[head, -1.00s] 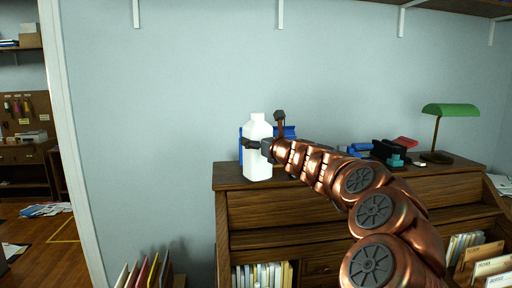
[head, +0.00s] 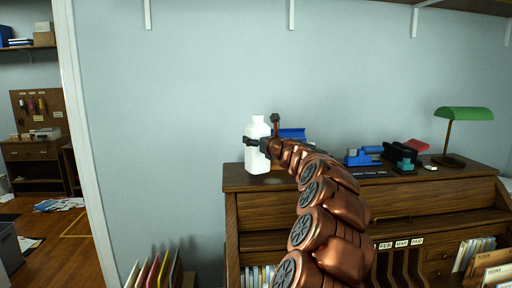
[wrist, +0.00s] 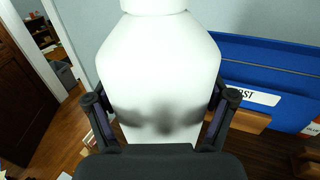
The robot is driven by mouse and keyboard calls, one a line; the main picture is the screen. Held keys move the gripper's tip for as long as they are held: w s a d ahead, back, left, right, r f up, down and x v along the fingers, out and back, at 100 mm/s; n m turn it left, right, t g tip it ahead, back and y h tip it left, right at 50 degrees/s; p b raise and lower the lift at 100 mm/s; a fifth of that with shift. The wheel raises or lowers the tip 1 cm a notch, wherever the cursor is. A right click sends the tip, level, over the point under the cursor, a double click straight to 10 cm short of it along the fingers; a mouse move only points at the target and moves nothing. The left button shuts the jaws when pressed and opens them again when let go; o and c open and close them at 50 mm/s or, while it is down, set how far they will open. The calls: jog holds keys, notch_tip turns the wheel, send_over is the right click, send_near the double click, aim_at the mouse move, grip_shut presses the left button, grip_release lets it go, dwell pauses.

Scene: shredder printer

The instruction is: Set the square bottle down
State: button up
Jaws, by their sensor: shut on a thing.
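The square bottle (head: 257,161) is white and upright at the left end of the wooden desk's top (head: 236,178). My gripper (head: 258,143) is shut on it around its upper body. In the wrist view the bottle (wrist: 160,70) fills the middle, with a dark finger on each side. Its base is at about the height of the desk top in the head view; I cannot tell whether it touches. The wrist view hides the base behind the gripper.
A blue box (head: 290,134) with a label stands just right of the bottle. Blue and dark desk tools (head: 362,157) and a green lamp (head: 463,113) stand further right. Open shelves with files lie below. The desk's left edge is close to the bottle.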

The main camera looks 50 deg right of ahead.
jog(key=shift+w+d, duration=0.25)
jog(key=shift+w, duration=0.2)
jog(key=shift+w+f, duration=0.1)
jog(key=shift+f, duration=1.75)
jog(key=o, duration=1.1)
jog(key=shift+f, duration=0.1)
jog(key=shift+o, duration=0.2)
jog(key=shift+r, duration=0.2)
jog(key=b+v, duration=0.2)
jog(key=v, duration=1)
